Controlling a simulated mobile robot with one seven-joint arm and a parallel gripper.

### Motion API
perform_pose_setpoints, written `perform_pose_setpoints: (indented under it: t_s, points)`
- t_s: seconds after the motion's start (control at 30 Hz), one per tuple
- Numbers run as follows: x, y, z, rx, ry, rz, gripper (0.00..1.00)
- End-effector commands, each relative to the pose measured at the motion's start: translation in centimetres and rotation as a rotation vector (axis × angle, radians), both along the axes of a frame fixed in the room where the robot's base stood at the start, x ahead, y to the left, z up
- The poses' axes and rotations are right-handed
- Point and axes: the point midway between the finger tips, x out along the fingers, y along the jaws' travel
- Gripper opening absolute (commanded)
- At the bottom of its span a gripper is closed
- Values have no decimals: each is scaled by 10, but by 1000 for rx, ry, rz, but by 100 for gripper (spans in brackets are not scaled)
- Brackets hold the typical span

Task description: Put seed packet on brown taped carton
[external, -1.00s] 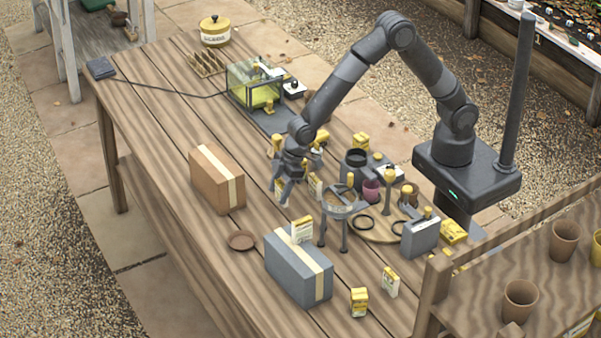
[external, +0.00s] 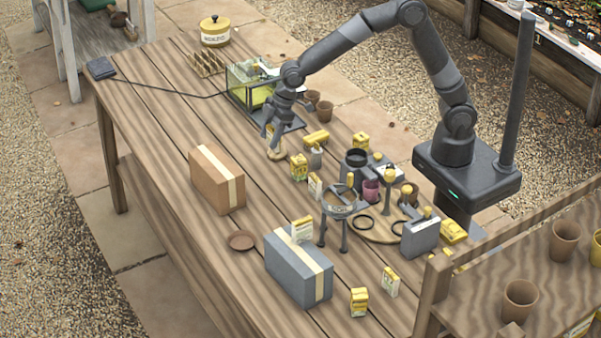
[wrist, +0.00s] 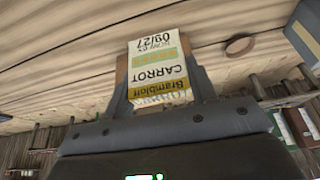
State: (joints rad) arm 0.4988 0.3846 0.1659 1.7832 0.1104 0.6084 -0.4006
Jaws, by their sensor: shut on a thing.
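My gripper (external: 270,133) is shut on a seed packet, raised above the table behind the brown carton. In the wrist view the seed packet (wrist: 160,68) is white and yellow, reads "CARROT", and sits between the two fingers. The brown taped carton (external: 210,182) stands on the left half of the table with a cream tape strip over it, its top bare. My gripper and the packet are apart from it, up and to its right in the external view. Brown edges show beside the packet in the wrist view; I cannot tell if they are the carton.
A grey taped carton (external: 290,277) with a small packet on top stands in front, near a terracotta saucer (external: 242,240). Several packets, a ring stand (external: 343,205) and pots crowd the right. A glass tank (external: 247,84) stands behind. The table left of the brown carton is clear.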

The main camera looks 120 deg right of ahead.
Motion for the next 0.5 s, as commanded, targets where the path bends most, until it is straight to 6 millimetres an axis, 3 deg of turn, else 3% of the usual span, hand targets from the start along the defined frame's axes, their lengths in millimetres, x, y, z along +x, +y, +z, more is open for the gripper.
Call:
perform_pose_setpoints:
  t_s: [0.2, 0.5]
  points:
    - [41, -36, 50, -1, -4, 13, 31]
    - [65, -63, 95, -4, -1, 31, 31]
